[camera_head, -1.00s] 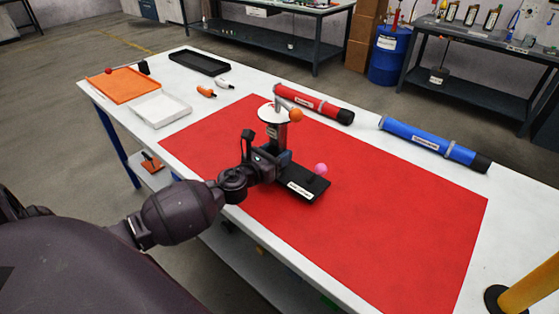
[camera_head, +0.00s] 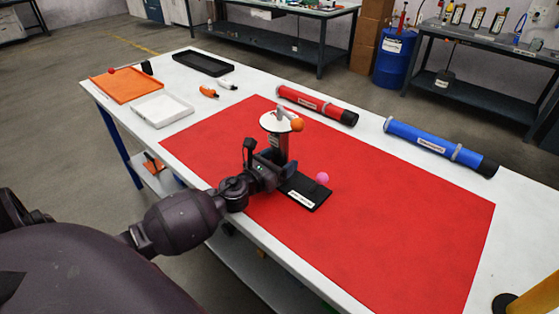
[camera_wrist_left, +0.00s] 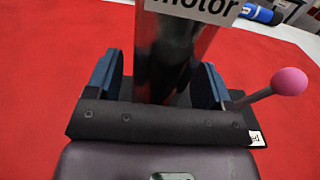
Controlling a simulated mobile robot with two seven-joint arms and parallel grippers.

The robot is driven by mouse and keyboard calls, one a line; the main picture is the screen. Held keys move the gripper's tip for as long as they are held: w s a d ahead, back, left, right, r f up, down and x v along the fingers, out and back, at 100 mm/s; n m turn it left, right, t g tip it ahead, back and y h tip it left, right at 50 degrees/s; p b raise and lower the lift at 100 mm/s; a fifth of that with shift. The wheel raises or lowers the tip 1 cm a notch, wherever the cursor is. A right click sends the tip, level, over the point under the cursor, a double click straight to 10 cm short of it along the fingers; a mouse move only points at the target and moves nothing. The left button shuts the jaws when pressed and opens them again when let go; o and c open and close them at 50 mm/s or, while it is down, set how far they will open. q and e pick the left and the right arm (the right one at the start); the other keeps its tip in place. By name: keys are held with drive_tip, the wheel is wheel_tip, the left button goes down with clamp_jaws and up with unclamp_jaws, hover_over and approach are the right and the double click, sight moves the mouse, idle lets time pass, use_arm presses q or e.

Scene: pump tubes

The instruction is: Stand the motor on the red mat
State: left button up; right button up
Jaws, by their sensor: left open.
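The motor (camera_head: 283,147) is an upright metallic column with a white disc on top, a grey bent arm ending in an orange knob, and a black plate (camera_head: 305,192) with a pink ball lever at its foot. It stands upright on the red mat (camera_head: 390,210), and its plate looks flat on the cloth. In the left wrist view the motor's label (camera_wrist_left: 203,8) reads "motor". My left gripper (camera_head: 274,165) is open, its blue fingers on either side of the column near its lower part. The column's foot is hidden behind the gripper. My right gripper is not in view.
Red (camera_head: 315,104) and blue (camera_head: 430,143) tubes lie along the far edge of the table. An orange tray (camera_head: 125,88), a white tray (camera_head: 162,110) and a black tray (camera_head: 200,63) lie at the left. The mat's right part is clear. A yellow post (camera_head: 540,292) stands at bottom right.

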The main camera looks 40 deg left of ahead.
use_arm(q)
drive_tip(key=shift+r, duration=0.15)
drive_tip(key=s, duration=1)
drive_tip(key=shift+s+a+f, duration=0.2)
drive_tip(key=shift+s+a, duration=0.05)
drive_tip(key=shift+a, duration=0.1)
drive_tip(key=shift+s+a+r, duration=0.1)
drive_tip(key=shift+s, duration=0.6)
